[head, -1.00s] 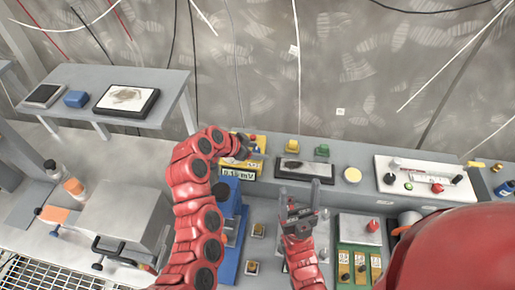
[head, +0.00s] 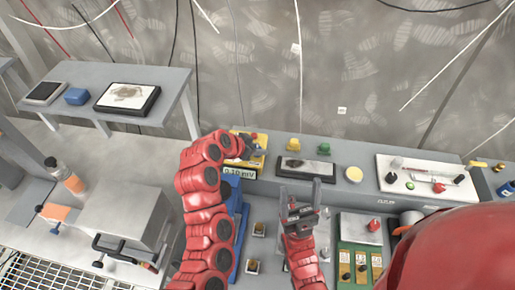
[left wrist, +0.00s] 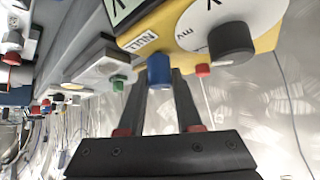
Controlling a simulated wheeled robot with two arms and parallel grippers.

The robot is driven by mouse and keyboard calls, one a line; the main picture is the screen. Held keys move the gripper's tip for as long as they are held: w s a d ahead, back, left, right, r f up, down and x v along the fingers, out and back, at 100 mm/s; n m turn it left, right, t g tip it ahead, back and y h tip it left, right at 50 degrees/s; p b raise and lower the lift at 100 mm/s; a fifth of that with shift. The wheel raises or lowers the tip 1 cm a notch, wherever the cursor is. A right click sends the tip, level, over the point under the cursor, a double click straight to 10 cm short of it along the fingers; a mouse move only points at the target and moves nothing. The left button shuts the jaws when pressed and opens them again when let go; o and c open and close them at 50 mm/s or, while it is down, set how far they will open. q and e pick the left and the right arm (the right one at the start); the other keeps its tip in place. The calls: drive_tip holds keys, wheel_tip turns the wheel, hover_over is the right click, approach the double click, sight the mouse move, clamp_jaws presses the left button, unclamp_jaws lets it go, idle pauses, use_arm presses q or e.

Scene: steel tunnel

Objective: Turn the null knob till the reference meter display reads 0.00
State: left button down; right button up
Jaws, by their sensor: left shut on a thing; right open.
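The yellow reference meter (head: 262,139) stands at the back of the bench, and its display (head: 239,174) seems to read about 0.1 mV, with the last digit too small to be sure. In the left wrist view, the blue null knob (left wrist: 158,72) sits on the yellow face beside the NULL label (left wrist: 142,42). My left gripper (left wrist: 162,80) is shut on the blue knob, with a finger on each side. In the head view my left gripper (head: 250,152) partly covers the meter. My right gripper (head: 302,192) is open and empty above the bench.
A dark framed plate (head: 305,169) lies right of the meter, with a green knob (head: 323,149) behind it. A blue device (head: 236,215) stands beside my left arm. A white panel (head: 400,165) is at right. A black dial (left wrist: 231,42) is near the null knob.

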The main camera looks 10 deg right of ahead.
use_arm(q)
drive_tip(key=n+t+y, duration=0.1)
drive_tip(key=n, duration=0.1)
drive_tip(key=n+t+y+p, duration=0.1)
drive_tip(key=n, duration=0.1)
drive_tip(key=shift+d+n+t+y, duration=0.1)
drive_tip(key=shift+n+t+y, duration=0.2)
drive_tip(key=shift+n+t, duration=0.1)
drive_tip(key=shift+n+t+y, duration=0.4)
drive_tip(key=shift+n+y, duration=0.4)
drive_tip(key=shift+n, duration=0.3)
drive_tip(key=c, duration=0.6)
unclamp_jaws()
